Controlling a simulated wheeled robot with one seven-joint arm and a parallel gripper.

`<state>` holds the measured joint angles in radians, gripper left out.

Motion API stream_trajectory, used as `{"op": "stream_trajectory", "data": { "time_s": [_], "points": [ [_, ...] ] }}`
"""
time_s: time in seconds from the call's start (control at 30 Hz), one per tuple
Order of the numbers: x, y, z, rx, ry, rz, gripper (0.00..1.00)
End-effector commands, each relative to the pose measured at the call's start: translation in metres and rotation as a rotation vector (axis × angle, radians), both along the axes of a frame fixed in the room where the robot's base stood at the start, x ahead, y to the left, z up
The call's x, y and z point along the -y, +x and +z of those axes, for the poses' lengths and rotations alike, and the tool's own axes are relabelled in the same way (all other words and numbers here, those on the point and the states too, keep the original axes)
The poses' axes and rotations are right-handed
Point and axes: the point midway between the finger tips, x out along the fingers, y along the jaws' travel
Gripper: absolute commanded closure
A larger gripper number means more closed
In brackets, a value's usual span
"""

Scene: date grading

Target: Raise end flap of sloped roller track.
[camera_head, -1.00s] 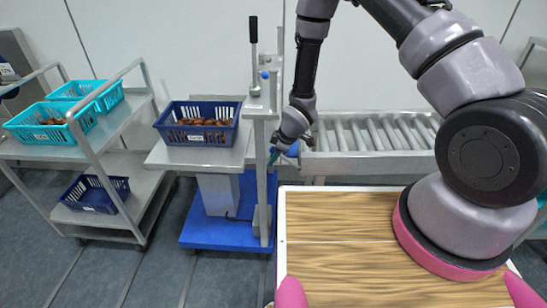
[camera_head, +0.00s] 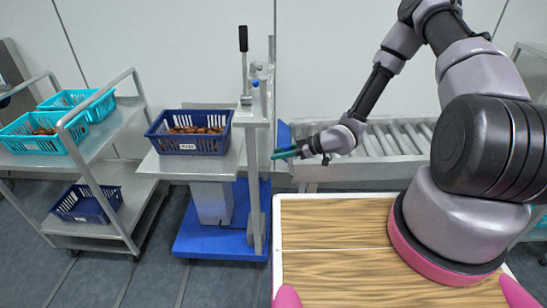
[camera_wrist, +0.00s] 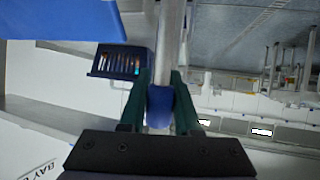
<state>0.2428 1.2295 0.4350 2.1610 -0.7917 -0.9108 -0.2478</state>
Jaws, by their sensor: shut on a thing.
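The sloped roller track (camera_head: 395,137) stands behind my wooden deck, with its grey rollers in a metal frame. At its left end a blue panel (camera_head: 284,134), which looks like the end flap, stands up above the frame. My gripper (camera_head: 285,153) is at that end, just below the panel, with its teal fingers pointing left. In the wrist view the fingers are shut on a blue grip (camera_wrist: 160,104) around a metal bar (camera_wrist: 171,38). A blue panel (camera_wrist: 65,18) fills the upper left there. How the grip joins the flap is not clear.
A metal post with a black-handled lever (camera_head: 243,50) stands close left of my gripper. Beside it, a dark blue crate of dates (camera_head: 190,147) sits on a platform over a blue base (camera_head: 188,240). A trolley (camera_head: 110,182) with crates stands farther left.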

Motion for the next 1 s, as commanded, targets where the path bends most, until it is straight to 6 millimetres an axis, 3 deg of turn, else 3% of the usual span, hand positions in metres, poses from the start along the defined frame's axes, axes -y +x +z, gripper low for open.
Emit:
{"op": "stream_trajectory", "data": {
  "time_s": [0.6,1.0],
  "points": [
    [0.057,-0.002,0.007,0.019,0.547,-0.003,1.00],
    [0.075,-0.002,0.003,0.024,0.725,-0.001,1.00]
  ]
}}
